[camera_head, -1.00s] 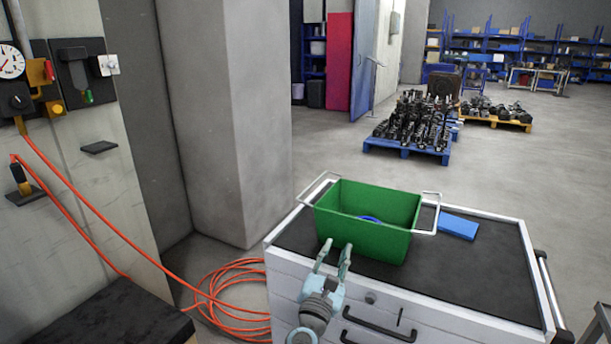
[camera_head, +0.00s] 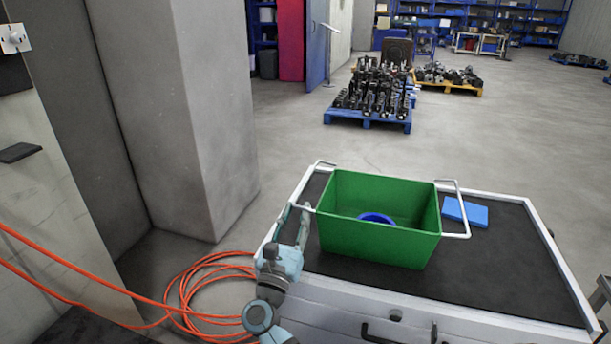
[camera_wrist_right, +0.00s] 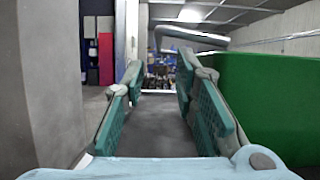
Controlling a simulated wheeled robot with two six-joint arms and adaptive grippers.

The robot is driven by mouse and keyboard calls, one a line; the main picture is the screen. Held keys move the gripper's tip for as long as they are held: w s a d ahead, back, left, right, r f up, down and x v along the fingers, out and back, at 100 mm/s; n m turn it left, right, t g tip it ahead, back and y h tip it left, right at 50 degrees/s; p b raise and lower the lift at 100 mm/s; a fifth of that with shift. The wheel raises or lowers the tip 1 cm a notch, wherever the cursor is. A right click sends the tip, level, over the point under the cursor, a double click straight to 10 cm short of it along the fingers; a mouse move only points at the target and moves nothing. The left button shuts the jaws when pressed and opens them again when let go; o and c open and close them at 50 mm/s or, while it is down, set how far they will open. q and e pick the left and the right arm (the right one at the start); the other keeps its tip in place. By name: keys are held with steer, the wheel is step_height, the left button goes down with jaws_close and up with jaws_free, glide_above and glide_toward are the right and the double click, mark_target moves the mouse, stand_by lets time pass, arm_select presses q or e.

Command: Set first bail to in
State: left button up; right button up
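A green bin (camera_head: 375,240) stands on the dark top of a white cabinet. A wire bail (camera_head: 301,183) sticks outward from its left end, and a second bail (camera_head: 462,208) sticks outward from its right end. Which one counts as first, I cannot tell. My right gripper (camera_head: 293,212) points up at the bin's left side, near the left bail. In the right wrist view its two fingers (camera_wrist_right: 160,75) are spread with nothing between them. The bent metal bail (camera_wrist_right: 190,36) shows above and beyond the fingertips, and the green wall (camera_wrist_right: 265,100) is at right. My left gripper is not in view.
A blue ring-like object (camera_head: 376,218) lies in the bin. A blue flat block (camera_head: 465,211) lies behind it at right. The cabinet top (camera_head: 500,275) is clear at front right. A concrete pillar (camera_head: 190,120) and coiled orange hose (camera_head: 205,285) are at left.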

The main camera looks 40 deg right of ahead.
mark_target(307, 181)
steer(key=x, duration=1)
steer(key=shift+w+d, duration=0.25)
steer(key=shift+d, duration=0.05)
jaws_close()
